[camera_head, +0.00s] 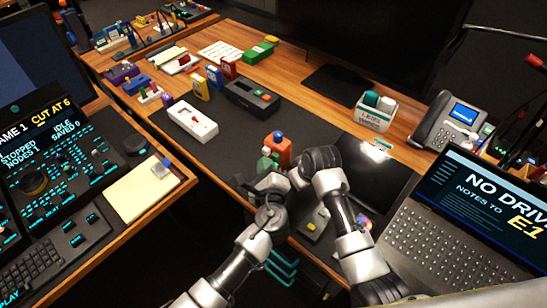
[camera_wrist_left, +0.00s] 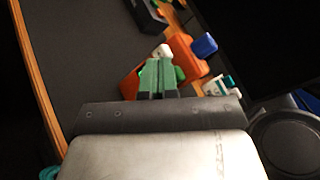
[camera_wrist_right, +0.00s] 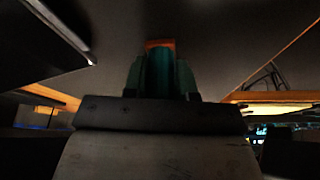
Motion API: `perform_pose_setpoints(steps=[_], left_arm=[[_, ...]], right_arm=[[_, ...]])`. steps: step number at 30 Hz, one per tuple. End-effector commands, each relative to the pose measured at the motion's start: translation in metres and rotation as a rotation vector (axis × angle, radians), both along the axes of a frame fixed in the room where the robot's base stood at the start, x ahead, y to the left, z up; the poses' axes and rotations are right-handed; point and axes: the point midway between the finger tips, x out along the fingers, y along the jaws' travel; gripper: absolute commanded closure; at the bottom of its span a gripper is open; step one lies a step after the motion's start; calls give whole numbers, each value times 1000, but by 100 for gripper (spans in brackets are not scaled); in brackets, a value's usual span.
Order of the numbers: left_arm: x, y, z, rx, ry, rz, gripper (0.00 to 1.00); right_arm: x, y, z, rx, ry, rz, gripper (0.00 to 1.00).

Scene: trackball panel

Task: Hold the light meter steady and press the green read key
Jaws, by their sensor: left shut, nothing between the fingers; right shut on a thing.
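The light meter (camera_head: 284,153) is an orange block with a blue dome on top, standing on the dark desk mat. It also shows in the left wrist view (camera_wrist_left: 178,57) beyond my left fingers. My left gripper (camera_wrist_left: 159,70) is shut and empty, its fingertips close to the meter's face; contact cannot be told. A green patch (camera_wrist_left: 180,73), apparently the read key, shows just right of the fingertips, partly hidden. My right gripper (camera_wrist_right: 160,62) is shut on the meter, whose orange edge (camera_wrist_right: 160,43) shows between its fingertips. The right wrist hides that grip in the head view.
A white device (camera_head: 192,121) and a black box (camera_head: 252,96) lie farther back on the mat. A laptop (camera_head: 450,225) and phone (camera_head: 449,122) stand at the right. A small grey device (camera_head: 314,224) lies between my arms. Bare mat lies left of the meter.

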Motion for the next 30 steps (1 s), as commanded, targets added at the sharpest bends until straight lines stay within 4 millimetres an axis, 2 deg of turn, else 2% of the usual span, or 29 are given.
perform_pose_setpoints(steps=[15,30], left_arm=[[-8,8,0,1,0,1,100],[-40,39,0,2,1,1,100]], right_arm=[[0,0,0,1,0,0,100],[0,0,0,0,0,-1,100]])
